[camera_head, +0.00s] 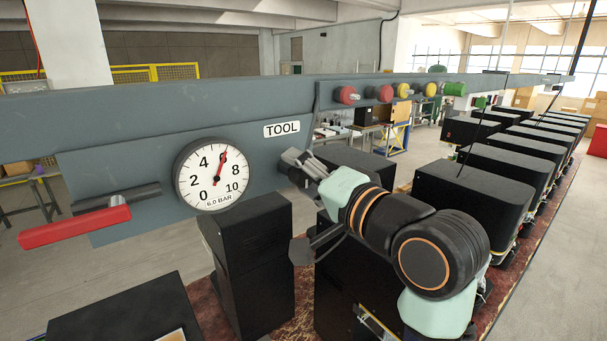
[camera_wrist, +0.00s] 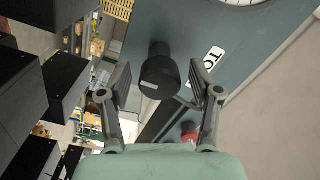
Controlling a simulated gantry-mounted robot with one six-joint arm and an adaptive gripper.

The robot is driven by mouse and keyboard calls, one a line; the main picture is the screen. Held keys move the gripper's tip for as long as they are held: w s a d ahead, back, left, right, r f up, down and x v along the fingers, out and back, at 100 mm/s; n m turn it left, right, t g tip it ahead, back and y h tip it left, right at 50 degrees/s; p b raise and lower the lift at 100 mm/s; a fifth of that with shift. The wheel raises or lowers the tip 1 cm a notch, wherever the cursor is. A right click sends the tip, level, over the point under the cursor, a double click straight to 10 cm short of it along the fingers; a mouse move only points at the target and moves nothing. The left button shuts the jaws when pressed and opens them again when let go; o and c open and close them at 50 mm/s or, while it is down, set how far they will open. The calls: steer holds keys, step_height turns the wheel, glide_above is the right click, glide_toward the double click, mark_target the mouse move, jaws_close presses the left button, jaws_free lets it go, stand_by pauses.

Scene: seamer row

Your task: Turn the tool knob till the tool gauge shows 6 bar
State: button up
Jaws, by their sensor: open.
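The tool gauge (camera_head: 190,187) is a round white dial on the grey panel. Its red needle points up and slightly right, at the 6 position between 4 and 8, and its small readout says 6.0 BAR. The TOOL label (camera_head: 282,129) is right of the gauge and also shows in the wrist view (camera_wrist: 207,68). The black tool knob (camera_wrist: 158,76) stands out from the panel in the wrist view. My gripper (camera_wrist: 160,78) is open, with a finger on each side of the knob and visible gaps between. In the head view, my gripper (camera_head: 303,165) largely hides the knob.
A red lever (camera_head: 75,226) sticks out at the lower left of the panel. Several red, yellow and green knobs (camera_head: 402,90) line the beam to the right. Black boxes (camera_head: 247,262) stand below the panel and in a row at right.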

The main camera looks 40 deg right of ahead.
steer(key=s+a, duration=0.1)
steer(key=s, duration=1.1)
steer(key=shift+a, duration=0.4)
steer(key=w+a+f+n+g+y+p, duration=0.1)
steer(key=w+a+f+n, duration=0.25)
steer(key=a+f, duration=0.4)
steer(key=w+a+f+n+g+y+p, duration=0.1)
steer(key=w+a+f+n+p, duration=0.15)
steer(key=w+a+f, duration=0.4)
steer(key=s+a+f+n, duration=0.1)
steer(key=a+f, duration=0.2)
steer(key=a, duration=0.1)
steer(key=s+a+f+n+g, duration=0.1)
steer(key=a+f+n, duration=0.1)
steer(key=a+f, duration=0.1)
steer(key=s+a+f+n+g, duration=0.1)
steer(key=a+f+n, duration=0.1)
steer(key=a+f, duration=0.1)
steer(key=shift+a+y, duration=0.4)
steer(key=shift+a, duration=0.45)
steer(key=s+a+f+n, duration=0.2)
steer(key=a, duration=0.1)
steer(key=s+a+f+n+g+p, duration=0.1)
steer(key=f, duration=0.1)
steer(key=shift+a+f+n, duration=0.1)
steer(key=shift+a+n, duration=0.15)
steer(key=shift+n, duration=0.05)
